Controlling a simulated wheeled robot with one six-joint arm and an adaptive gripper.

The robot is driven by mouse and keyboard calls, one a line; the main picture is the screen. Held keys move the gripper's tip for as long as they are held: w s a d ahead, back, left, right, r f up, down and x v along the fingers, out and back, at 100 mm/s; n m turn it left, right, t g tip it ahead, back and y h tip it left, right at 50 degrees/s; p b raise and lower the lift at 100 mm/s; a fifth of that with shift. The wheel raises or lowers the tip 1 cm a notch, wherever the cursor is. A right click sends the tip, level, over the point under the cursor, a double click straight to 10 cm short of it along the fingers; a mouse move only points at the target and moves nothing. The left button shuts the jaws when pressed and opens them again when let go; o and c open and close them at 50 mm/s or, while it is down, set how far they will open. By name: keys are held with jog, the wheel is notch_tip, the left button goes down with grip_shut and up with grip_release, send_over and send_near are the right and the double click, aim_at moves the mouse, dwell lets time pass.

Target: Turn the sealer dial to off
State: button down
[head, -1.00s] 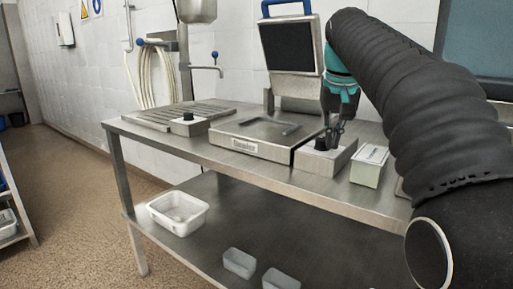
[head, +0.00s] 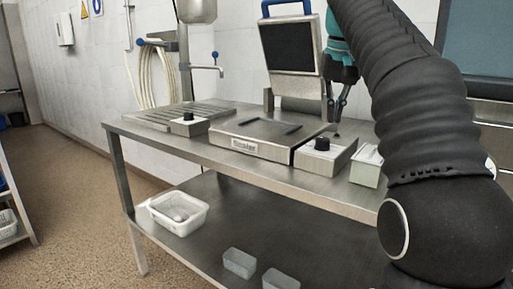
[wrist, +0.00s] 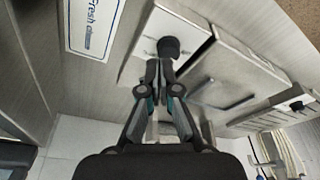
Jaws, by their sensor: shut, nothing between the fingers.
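The sealer (head: 262,137) is a steel unit with a raised lid and a name label on its front. A black dial (head: 322,144) stands on the low steel box (head: 335,158) at its right. In the wrist view the dial (wrist: 168,46) shows just past my fingertips. My gripper (head: 338,117) is shut and empty, above and behind the dial, apart from it in the head view. It also shows in the wrist view (wrist: 159,68). The dial's pointer setting is too small to read.
A second black knob (head: 188,117) sits by the slatted unit (head: 165,113) at the left. A white labelled box (head: 366,166) stands close right of the dial box. The steel table (head: 290,184) has a narrow free front strip. Tubs lie on the shelf below.

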jog(key=shift+w+a+f, duration=0.25)
jog(key=shift+a+f, duration=0.35)
jog(key=shift+a, duration=0.25)
jog(key=shift+s+b+x, duration=0.2)
jog(key=shift+b+x, duration=0.2)
jog(key=shift+x, duration=0.4)
jog(key=shift+s+b+x, duration=0.2)
jog(key=shift+b+x, duration=0.15)
jog(key=shift+x, duration=0.45)
jog(key=shift+s+b+x, duration=0.2)
jog(key=shift+b+x, duration=0.2)
jog(key=shift+x, duration=0.45)
jog(key=shift+w, duration=0.2)
jog(key=shift+d+p, duration=0.2)
jog(key=shift+p, duration=1.05)
jog(key=shift+s, duration=0.2)
jog(key=shift+s, duration=0.2)
jog(key=shift+w+v, duration=0.25)
jog(key=shift+v, duration=0.7)
jog(key=shift+w+v, duration=0.2)
jog(key=shift+v, duration=0.75)
jog(key=shift+w+v, duration=0.25)
jog(key=shift+v, duration=0.7)
jog(key=shift+s+r, duration=0.1)
jog(key=shift+s, duration=0.05)
